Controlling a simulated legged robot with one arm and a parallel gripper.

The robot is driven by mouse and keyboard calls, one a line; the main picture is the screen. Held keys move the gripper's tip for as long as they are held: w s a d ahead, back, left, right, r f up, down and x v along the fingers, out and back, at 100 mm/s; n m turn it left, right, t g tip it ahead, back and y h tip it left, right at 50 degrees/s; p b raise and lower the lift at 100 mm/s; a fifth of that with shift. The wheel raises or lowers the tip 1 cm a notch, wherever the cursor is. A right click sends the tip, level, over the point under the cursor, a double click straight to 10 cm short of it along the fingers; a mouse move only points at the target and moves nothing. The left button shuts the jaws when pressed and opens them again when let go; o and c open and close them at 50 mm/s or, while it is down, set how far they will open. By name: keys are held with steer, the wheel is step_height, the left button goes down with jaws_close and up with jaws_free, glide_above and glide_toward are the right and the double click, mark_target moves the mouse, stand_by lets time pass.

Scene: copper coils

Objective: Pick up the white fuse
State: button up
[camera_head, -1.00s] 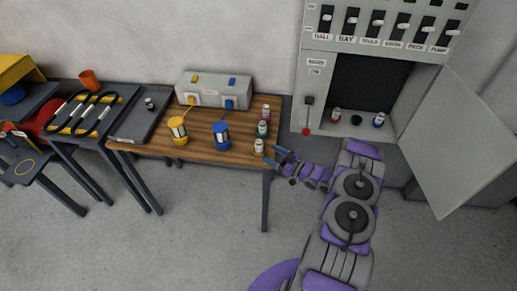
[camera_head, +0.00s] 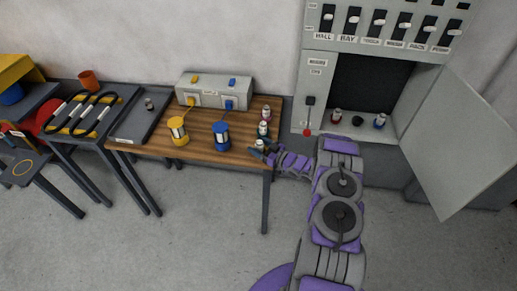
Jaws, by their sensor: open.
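Three small fuses with pale tops stand in a row at the right end of the wooden table (camera_head: 200,150). The nearest, a pale fuse with a yellowish band (camera_head: 259,146), looks like the white fuse. Behind it stand a green-banded fuse (camera_head: 263,129) and a magenta-banded fuse (camera_head: 266,112). My gripper (camera_head: 263,150) is open at the nearest fuse, reaching in from the right. Its fingers appear to lie on either side of that fuse and partly hide its lower part. I cannot tell whether they touch it.
A blue lantern (camera_head: 221,136) and a yellow lantern (camera_head: 177,131) stand left of the fuses, with a grey box (camera_head: 213,91) behind. At right, an open cabinet holds a red fuse (camera_head: 336,116), a blue fuse (camera_head: 380,121) and a dark socket (camera_head: 358,121). Its door (camera_head: 458,143) hangs open.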

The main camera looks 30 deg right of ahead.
steer(key=shift+d, duration=0.4)
steer(key=c, duration=0.4)
steer(key=shift+a, duration=0.35)
steer(key=c, duration=0.7)
steer(key=shift+o, duration=0.2)
steer(key=shift+d+r, duration=0.1)
steer(key=shift+d, duration=0.05)
